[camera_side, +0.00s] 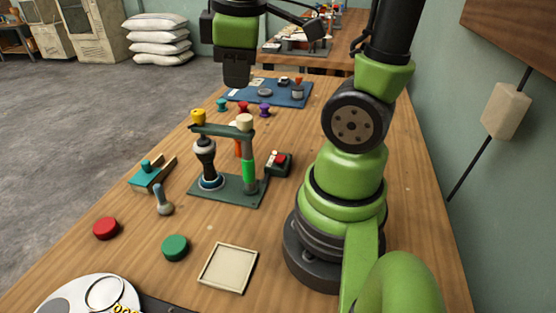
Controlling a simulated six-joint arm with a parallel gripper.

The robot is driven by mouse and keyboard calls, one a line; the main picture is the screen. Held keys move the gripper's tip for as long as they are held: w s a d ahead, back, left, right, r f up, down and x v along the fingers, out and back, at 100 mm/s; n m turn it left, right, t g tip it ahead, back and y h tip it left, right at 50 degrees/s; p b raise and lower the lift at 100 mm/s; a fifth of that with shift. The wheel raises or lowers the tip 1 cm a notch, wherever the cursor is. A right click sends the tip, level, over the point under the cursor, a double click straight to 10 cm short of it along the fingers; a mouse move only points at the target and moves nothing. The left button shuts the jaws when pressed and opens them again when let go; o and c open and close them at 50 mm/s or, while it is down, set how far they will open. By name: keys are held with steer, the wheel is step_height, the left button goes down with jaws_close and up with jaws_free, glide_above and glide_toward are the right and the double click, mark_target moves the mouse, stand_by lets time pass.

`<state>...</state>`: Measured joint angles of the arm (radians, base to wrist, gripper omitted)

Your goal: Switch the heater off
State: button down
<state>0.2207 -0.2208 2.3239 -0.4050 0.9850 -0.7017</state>
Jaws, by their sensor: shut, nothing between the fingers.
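A small dark box with a red rocker or button (281,158) stands on the table, just right of a green stand. It looks like a switch, but I cannot tell which way it is set. No thing here is plainly marked as a heater. My gripper (237,84) is at the top of the picture, pointing down, shut and empty. It is above the far part of the table, well beyond the red-topped box and apart from everything.
The green stand (226,133) holds a dark goblet shape and a bright green handle. Near it are a teal block (148,174), a small blue-grey peg (163,200), red (106,228) and green (175,247) discs and a square tray (204,278). A blue mat (240,95) with small parts lies behind.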

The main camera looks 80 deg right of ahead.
steer(key=d+f+n+g+h, duration=0.1)
steer(key=d+f+n+g, duration=0.35)
steer(key=d+n, duration=0.2)
steer(key=n+g+h, duration=0.1)
steer(key=n+g, duration=0.3)
steer(key=n, duration=0.4)
glide_above(278, 158)
steer(key=d, duration=0.2)
step_height(278, 158, down, 8)
steer(key=shift+r, duration=0.25)
steer(key=shift+a+f, duration=0.3)
steer(key=shift+f, duration=1.15)
steer(key=shift+a+f, duration=0.3)
steer(key=shift+f, duration=1.15)
steer(key=shift+a+f, duration=0.3)
steer(key=shift+f, duration=1.15)
steer(key=shift+f, duration=0.1)
steer(key=shift+f, duration=0.3)
steer(key=shift+a+f, duration=0.15)
steer(key=shift+f, duration=0.2)
steer(key=shift+r, duration=0.1)
